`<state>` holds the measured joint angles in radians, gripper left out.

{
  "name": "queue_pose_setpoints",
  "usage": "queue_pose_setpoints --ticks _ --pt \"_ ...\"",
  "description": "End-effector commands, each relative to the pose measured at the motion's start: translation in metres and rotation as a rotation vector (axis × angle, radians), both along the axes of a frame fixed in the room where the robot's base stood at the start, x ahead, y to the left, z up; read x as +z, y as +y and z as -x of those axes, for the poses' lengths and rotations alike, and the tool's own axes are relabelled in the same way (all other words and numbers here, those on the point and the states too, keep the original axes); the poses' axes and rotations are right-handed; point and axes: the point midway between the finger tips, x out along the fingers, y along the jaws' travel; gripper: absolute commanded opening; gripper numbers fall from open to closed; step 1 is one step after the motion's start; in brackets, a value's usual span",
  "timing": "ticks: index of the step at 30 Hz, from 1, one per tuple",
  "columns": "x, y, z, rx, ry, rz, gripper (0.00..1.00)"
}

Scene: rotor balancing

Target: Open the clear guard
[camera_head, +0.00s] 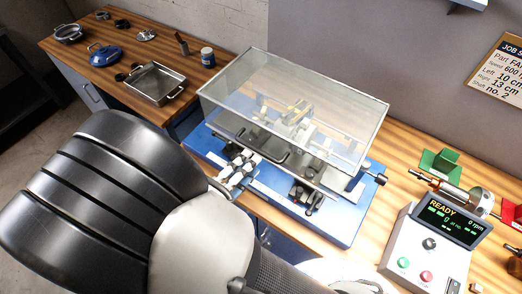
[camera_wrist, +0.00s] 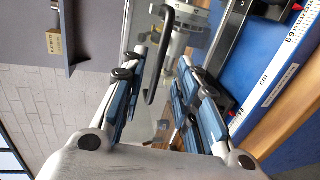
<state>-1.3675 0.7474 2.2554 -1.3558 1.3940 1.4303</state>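The clear guard (camera_head: 300,85) is a see-through box with a pale frame, down over the balancing machine on its blue base (camera_head: 335,222). Its dark bar handle (camera_head: 272,157) is on the front side. In the wrist view the black handle (camera_wrist: 160,55) shows ahead, between the lines of my two fingers. My gripper (camera_head: 243,168) is just left of the handle in the head view. In the wrist view my gripper (camera_wrist: 163,65) has its fingers wide apart with nothing held. I cannot tell whether a finger touches the handle.
A control box (camera_head: 430,245) with a READY screen stands right of the machine. A metal tray (camera_head: 157,84), blue jar (camera_head: 207,57) and other small items are on the left bench. A wall is behind the bench.

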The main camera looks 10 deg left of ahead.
Motion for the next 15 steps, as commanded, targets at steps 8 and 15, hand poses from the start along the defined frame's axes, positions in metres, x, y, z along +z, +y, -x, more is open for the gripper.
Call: queue_pose_setpoints --ticks 8,15 --pt "-0.011 -0.020 -0.045 -0.004 0.001 0.000 0.29" --pt "-0.013 -0.025 -0.059 -0.001 0.001 0.000 0.29"
